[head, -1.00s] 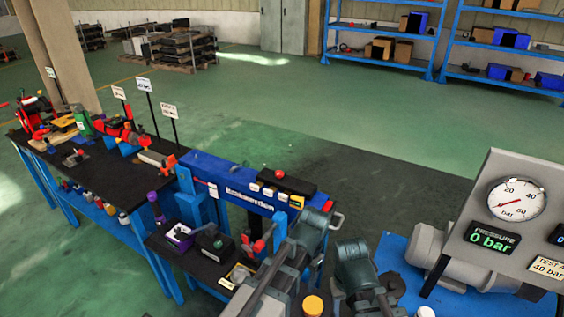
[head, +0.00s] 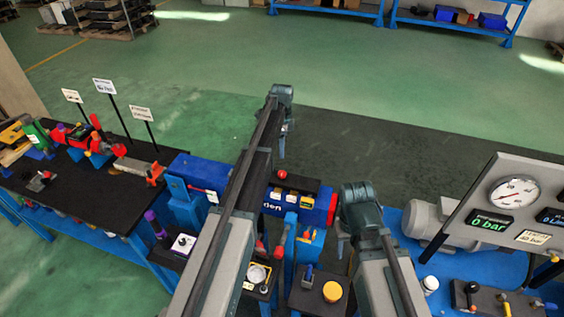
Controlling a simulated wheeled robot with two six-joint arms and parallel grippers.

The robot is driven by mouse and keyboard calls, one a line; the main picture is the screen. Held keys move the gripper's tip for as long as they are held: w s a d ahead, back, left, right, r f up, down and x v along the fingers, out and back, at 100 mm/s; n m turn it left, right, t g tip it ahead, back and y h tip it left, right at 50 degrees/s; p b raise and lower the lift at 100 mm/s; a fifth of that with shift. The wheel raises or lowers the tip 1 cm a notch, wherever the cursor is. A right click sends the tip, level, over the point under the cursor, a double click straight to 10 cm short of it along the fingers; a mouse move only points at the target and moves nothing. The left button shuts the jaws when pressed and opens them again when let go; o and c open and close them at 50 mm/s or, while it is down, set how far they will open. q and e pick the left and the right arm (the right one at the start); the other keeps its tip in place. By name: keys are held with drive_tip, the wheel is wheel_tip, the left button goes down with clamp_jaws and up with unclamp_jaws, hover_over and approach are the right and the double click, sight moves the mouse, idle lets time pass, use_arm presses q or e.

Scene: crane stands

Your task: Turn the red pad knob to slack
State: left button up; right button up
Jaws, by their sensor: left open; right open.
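A small red knob (head: 282,174) sits on top of a black box (head: 296,184) on the blue beam. Other red parts, such as a red-tipped lever (head: 260,249), stand near it, and I cannot tell which one is the red pad knob. No slack marking is readable. My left gripper (head: 284,150) hangs beyond the blue beam, apart from the red knob, open and empty. My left arm crosses in front of the beam and hides part of it.
A black-topped bench (head: 80,195) with tools and signs stands at the left. A grey gauge panel (head: 510,205) reading 0 bar stands at the right. A yellow round cap (head: 331,291) is on a dark block near the front.

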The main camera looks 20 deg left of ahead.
sight(282, 173)
use_arm(q)
wheel_tip(282, 173, down, 14)
drive_tip(key=b, duration=1.4)
drive_tip(key=shift+r, duration=0.1)
drive_tip(key=shift+d, duration=0.1)
clamp_jaws()
